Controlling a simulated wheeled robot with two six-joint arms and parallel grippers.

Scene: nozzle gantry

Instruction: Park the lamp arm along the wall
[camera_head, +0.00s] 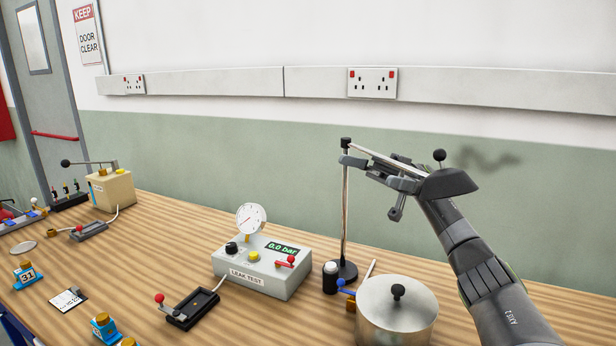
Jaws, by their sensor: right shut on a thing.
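The lamp stand's upright post (344,215) rises from a round black base (345,270) on the bench, near the wall. From its black top joint (346,143) the thin silver lamp arm (372,154) runs to the right, angled slightly down. My right gripper (380,172) comes in from the lower right and is shut on the lamp arm, a little right of the post. My left gripper is out of view.
A lidded metal pot (397,312) stands in front of the post. A leak test box (262,267) with a dial is to its left. A lever unit (190,307) lies at the front. The wall (240,150) behind carries grey trunking (220,83) with sockets.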

